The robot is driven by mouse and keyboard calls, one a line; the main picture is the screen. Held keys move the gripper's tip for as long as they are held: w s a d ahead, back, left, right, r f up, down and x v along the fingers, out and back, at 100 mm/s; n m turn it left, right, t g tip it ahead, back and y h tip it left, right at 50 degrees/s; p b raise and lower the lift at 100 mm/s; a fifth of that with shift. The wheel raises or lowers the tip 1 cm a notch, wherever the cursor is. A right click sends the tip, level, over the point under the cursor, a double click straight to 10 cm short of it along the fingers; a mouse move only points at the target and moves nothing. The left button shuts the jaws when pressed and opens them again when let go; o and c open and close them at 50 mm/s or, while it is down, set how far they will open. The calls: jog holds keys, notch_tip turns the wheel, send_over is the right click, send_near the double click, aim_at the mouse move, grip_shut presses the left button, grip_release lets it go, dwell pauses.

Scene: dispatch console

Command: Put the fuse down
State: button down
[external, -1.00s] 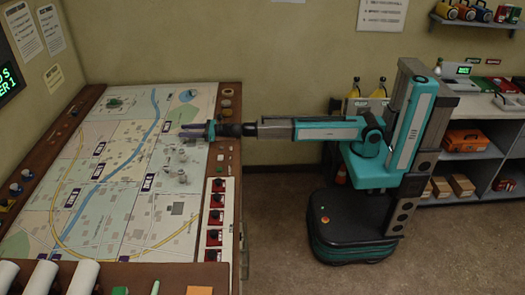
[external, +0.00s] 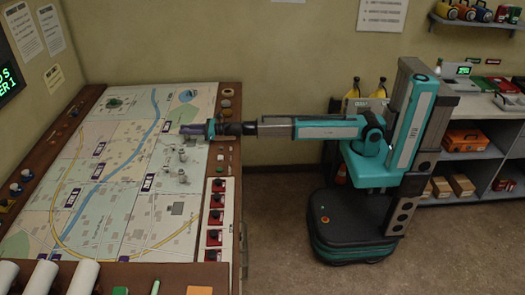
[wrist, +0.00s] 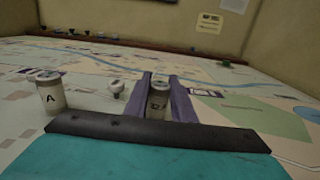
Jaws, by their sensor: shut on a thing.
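The fuse (wrist: 158,101) is a pale cylinder with a grey top and a dark marking I cannot read surely. It stands upright between the two purple fingers of my gripper (wrist: 159,92), which is shut on it. In the external view my gripper (external: 194,130) is over the upper right part of the map board, and the fuse is too small to make out. I cannot tell whether its lower end touches the board.
A similar cylinder marked A (wrist: 50,95) stands on the map board (external: 100,205), left of my gripper in the wrist view. A smaller white piece (wrist: 117,88) stands between them. Red-and-black switches (external: 215,218) line the board's right side. Open map lies beyond.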

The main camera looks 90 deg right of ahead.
jog(key=shift+r+p, duration=4.4)
jog(key=shift+r, duration=0.2)
jog(key=shift+a, duration=0.15)
jog(key=shift+a+r+n+y, duration=0.1)
jog(key=shift+a+n+y, duration=0.2)
jog(key=shift+a+y, duration=0.35)
jog(key=s+a+f+n+g+y+b, duration=0.1)
jog(key=s+a+n+g+y, duration=0.4)
jog(key=a, duration=1)
jog(key=s+a+f+n+g+y+b, duration=0.2)
jog(key=s+a+n+g+y, duration=0.3)
jog(key=a, duration=1)
jog(key=s+a+f+n+g+y+b, duration=0.1)
jog(key=s+a+n+g+y, duration=0.4)
jog(key=s+a, duration=0.5)
jog(key=a+y, duration=0.2)
jog(key=a, duration=0.4)
jog(key=shift+f+n+b, duration=0.35)
jog(key=shift+f+n, duration=0.05)
jog(key=shift+w+a, duration=0.1)
jog(key=shift+w, duration=0.1)
